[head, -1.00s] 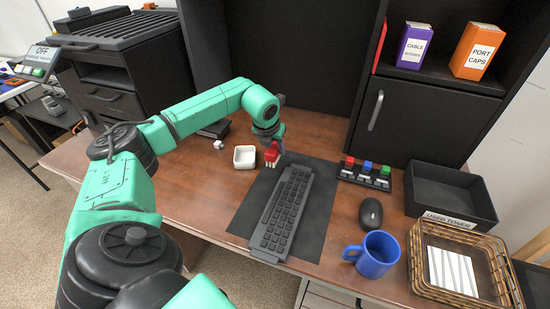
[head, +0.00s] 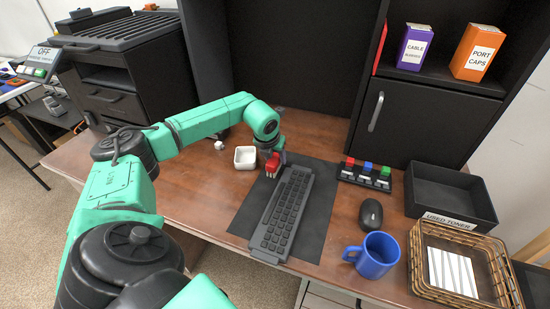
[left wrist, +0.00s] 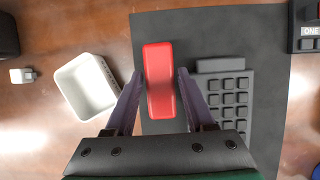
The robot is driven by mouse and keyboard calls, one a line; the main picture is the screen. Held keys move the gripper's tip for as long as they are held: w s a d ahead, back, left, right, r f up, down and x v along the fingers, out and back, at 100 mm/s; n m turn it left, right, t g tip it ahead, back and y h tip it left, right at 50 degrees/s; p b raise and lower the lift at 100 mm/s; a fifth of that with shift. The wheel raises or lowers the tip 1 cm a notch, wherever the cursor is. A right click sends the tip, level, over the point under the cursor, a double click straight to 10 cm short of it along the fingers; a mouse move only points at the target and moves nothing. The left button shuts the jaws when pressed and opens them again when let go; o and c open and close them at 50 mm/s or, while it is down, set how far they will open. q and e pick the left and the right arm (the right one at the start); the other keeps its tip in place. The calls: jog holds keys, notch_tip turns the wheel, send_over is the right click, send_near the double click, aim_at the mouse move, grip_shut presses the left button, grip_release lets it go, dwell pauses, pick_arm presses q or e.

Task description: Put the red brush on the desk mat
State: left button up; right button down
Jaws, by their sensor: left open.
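The red brush (head: 272,163) is at the far left corner of the dark desk mat (head: 318,220), its pale bristles down. In the left wrist view the red brush (left wrist: 160,85) is seen from above, over the mat (left wrist: 210,30) near its left edge, left of the keyboard. My left gripper (left wrist: 160,74) is open, with one finger on each side of the brush. In the head view the left gripper (head: 279,154) is partly hidden by its own wrist. My right gripper is not in view.
The keyboard (head: 284,215) lies on the mat, close to the brush's right. A white square dish (head: 245,158) stands left of the mat. A key switch block (head: 365,174), a mouse (head: 371,213) and a blue mug (head: 373,255) are to the right.

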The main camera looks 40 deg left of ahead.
pick_arm(q)
jog(key=v, duration=1.1)
jog(key=shift+r+b, duration=0.2)
jog(key=shift+b, duration=0.1)
